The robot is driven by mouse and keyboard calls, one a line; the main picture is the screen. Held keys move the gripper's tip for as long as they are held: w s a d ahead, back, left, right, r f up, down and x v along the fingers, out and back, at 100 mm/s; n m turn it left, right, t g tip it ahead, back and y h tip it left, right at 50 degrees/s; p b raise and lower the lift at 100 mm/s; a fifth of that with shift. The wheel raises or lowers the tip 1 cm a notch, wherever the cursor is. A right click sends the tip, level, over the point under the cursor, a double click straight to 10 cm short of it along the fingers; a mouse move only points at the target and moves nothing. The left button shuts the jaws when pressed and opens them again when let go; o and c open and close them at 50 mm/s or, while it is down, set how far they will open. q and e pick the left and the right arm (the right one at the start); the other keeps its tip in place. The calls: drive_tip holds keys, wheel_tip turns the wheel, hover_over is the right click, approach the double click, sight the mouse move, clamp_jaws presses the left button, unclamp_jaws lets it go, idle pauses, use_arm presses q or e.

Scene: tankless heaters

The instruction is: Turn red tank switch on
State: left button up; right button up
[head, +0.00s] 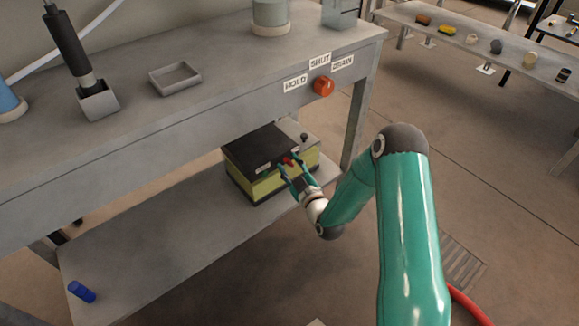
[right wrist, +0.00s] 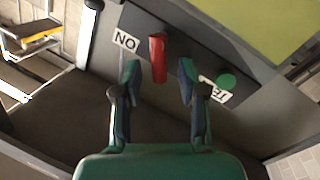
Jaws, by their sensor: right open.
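The tank unit, a box with a dark top (head: 262,146) and yellow-green sides, sits on the lower shelf under the bench. Its red switch (head: 289,160) is a small lever on the front panel. In the right wrist view the red switch (right wrist: 157,58) stands between a label reading "NO" (right wrist: 126,40), seemingly an upside-down ON, and a partly hidden label (right wrist: 216,96). My right gripper (head: 291,169) is open at the panel; in its wrist view the fingers (right wrist: 158,82) stand either side of the lever, with gaps. My left gripper is not in view.
An orange knob (head: 323,86) with HOLD, SHUT and DRAIN labels is on the bench front above. A green round part (right wrist: 227,82) is beside the right finger. A blue cylinder (head: 82,291) lies on the lower shelf, whose middle is clear. A bench leg (head: 356,125) stands right of the box.

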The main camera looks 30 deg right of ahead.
clamp_jaws()
drive_tip(key=shift+a, duration=0.2)
drive_tip(key=shift+d, duration=0.1)
drive_tip(key=shift+d, duration=0.1)
drive_tip(key=m, duration=0.2)
drive_tip(key=d+m+g, duration=0.1)
drive_tip(key=m, duration=0.1)
drive_tip(key=shift+r+y+b, duration=0.25)
drive_tip(key=shift+y+b, duration=0.05)
drive_tip(key=m, duration=0.2)
drive_tip(key=d+m, duration=0.1)
drive_tip(key=m+g+y, duration=0.1)
drive_tip(key=m, duration=0.1)
drive_tip(key=shift+w+d+m+b, duration=0.1)
drive_tip(key=shift+d+m+b, duration=0.2)
drive_tip(key=shift+d+b, duration=0.05)
idle(0.3)
